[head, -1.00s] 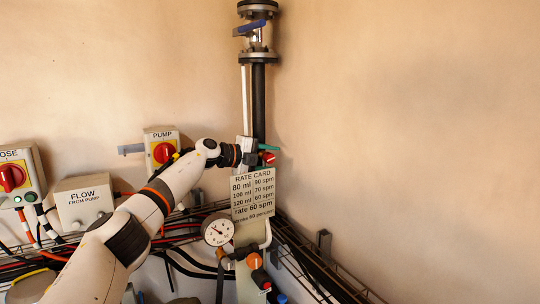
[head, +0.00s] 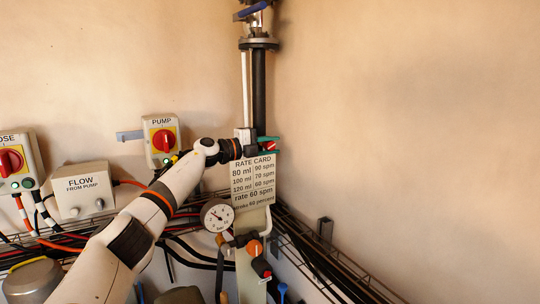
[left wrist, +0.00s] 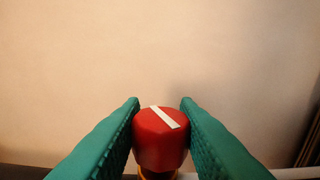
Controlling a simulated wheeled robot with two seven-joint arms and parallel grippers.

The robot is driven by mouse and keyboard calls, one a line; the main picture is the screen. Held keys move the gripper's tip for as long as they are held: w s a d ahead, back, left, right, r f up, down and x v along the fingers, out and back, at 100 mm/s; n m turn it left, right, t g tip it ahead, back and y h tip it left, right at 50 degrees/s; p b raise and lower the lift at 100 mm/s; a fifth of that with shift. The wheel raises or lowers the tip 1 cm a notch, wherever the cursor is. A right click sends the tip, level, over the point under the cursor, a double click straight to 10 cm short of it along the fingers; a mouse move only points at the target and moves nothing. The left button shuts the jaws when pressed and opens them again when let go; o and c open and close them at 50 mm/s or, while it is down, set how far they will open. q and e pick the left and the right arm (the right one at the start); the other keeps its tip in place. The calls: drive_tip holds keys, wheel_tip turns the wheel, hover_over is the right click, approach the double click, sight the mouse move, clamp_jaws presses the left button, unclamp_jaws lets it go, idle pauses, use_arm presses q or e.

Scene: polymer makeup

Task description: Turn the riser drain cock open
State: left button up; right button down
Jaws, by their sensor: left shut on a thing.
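The riser drain cock shows as a red knob (left wrist: 160,140) with a white diagonal stripe on its face in the left wrist view. The stripe runs from upper left to lower right. In the head view the red knob (head: 270,146) is small, low on the dark riser pipe (head: 259,90), just above the rate card. My left gripper (head: 267,145) has its green fingers on both sides of the knob and is shut on it. The same fingers flank the knob in the left wrist view (left wrist: 160,128). My right gripper is out of view.
The rate card (head: 253,178) hangs just below the gripper. A pressure gauge (head: 217,215) and an orange knob (head: 254,247) sit lower. The pump switch box (head: 162,138) and flow box (head: 83,190) are on the left wall. The right wall is bare above the cable tray.

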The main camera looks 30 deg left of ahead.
use_arm(q)
drive_tip(key=shift+f+t+h+b, duration=0.4)
drive_tip(key=shift+t+h+b, duration=0.15)
drive_tip(key=shift+b, duration=0.3)
drive_tip(key=shift+r+t, duration=0.25)
drive_tip(key=shift+t, duration=0.1)
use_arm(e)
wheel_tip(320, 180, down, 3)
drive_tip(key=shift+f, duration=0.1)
use_arm(q)
drive_tip(key=o, duration=1)
drive_tip(key=shift+r, duration=0.1)
drive_tip(key=shift+c, duration=0.2)
